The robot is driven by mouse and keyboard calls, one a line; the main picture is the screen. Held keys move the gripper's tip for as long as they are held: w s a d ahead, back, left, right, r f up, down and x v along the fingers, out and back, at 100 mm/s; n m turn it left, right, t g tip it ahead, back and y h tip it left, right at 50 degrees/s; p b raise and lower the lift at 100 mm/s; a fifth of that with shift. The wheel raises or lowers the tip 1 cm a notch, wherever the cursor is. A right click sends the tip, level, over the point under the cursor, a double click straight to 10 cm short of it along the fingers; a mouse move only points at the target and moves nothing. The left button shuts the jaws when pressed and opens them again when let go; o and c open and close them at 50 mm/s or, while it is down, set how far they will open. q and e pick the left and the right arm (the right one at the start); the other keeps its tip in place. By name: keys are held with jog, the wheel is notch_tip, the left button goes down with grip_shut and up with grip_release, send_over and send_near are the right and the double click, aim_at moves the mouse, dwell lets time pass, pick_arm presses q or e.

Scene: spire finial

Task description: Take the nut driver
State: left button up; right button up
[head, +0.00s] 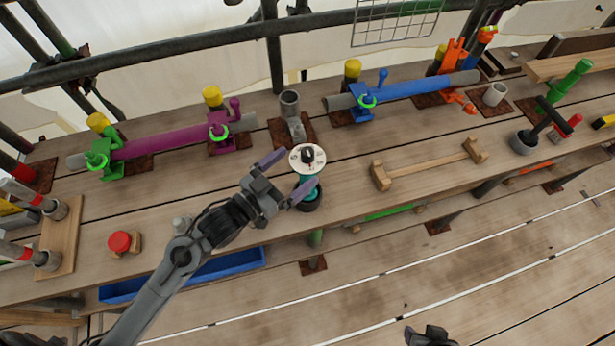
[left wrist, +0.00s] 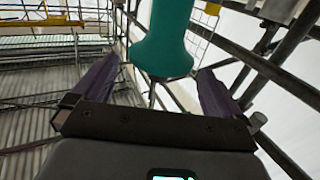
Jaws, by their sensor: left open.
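A teal-handled tool with a round white, dark-marked top (head: 307,158), apparently the nut driver, stands upright in a dark round holder (head: 311,202) near the bench's front edge. My left gripper (head: 302,166) is open, with its two purple fingers on either side of the tool just below the white top. In the left wrist view the flared teal handle (left wrist: 163,45) lies between the spread fingers, with a gap on each side. The tool's lower end is hidden in the holder. Only part of my right gripper (head: 430,336) shows at the bottom edge, so its jaws cannot be judged.
A grey upright socket (head: 290,104) stands behind the tool. Magenta (head: 170,143) and blue (head: 415,87) tubes lie in clamps at the back. A wooden cradle (head: 428,166) is to the right. A red-topped piece (head: 119,242) and blue tray (head: 215,266) are left.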

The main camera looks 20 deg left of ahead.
aim_at(303, 162)
pick_arm(q)
jog(key=shift+x, duration=2.65)
jog(key=shift+f, duration=0.15)
jog(key=shift+c, duration=0.3)
jog(key=c, duration=1.7)
jog(key=shift+c, duration=0.3)
